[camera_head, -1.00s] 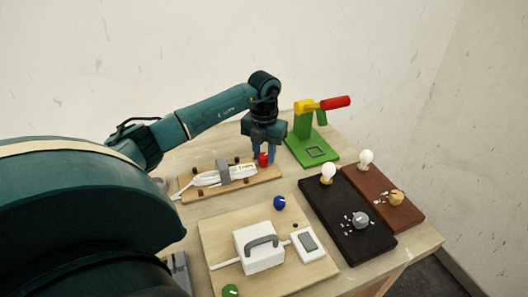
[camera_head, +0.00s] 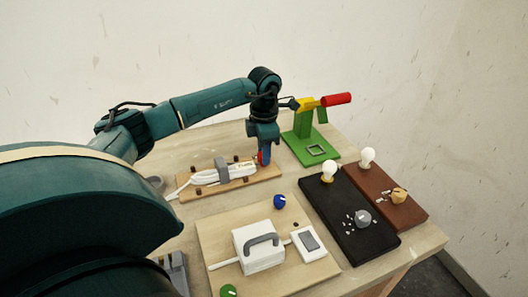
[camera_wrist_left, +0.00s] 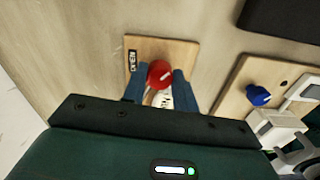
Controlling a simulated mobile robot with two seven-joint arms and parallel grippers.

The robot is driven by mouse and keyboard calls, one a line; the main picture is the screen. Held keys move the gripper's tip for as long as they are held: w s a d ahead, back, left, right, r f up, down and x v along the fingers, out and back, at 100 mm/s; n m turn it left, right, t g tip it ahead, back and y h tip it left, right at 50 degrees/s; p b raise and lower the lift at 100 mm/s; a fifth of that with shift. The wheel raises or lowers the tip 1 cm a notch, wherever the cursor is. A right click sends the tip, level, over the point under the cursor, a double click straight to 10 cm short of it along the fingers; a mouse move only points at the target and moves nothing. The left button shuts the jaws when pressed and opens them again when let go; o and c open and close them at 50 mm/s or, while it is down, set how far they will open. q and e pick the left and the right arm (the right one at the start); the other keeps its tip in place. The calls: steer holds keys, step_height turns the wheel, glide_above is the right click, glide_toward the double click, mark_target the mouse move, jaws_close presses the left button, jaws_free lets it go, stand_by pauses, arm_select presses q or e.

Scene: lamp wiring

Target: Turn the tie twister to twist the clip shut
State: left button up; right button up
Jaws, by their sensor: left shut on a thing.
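The red tie twister (camera_head: 260,158), a round knob, sits at the right end of a small wooden board (camera_head: 270,171). A white bundled cord (camera_head: 206,177) lies on that board, with the grey clip (camera_head: 221,168) standing across its middle. My left gripper (camera_head: 265,158) points down at the twister and mostly hides it in the head view. In the left wrist view the blue fingers of my left gripper (camera_wrist_left: 160,80) are shut on the twister (camera_wrist_left: 159,73), one on each side. A pale line marks its top. My right gripper is not in view.
The green stand with a red handle (camera_head: 337,99) is behind and right of my left gripper. A board with a white box (camera_head: 259,258), a blue knob (camera_head: 280,201) and a switch (camera_head: 308,243) is in front. Black (camera_head: 340,237) and brown (camera_head: 410,217) bulb boards stand right.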

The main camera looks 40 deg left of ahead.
arm_select(q)
steer(key=shift+m, duration=0.9)
steer(key=m, duration=0.3)
steer(key=shift+b, duration=0.35)
steer(key=shift+m, duration=0.6)
steer(key=shift+d+r+m, duration=0.1)
steer(key=shift+m, duration=0.2)
steer(key=o, duration=1)
steer(key=shift+c, duration=0.2)
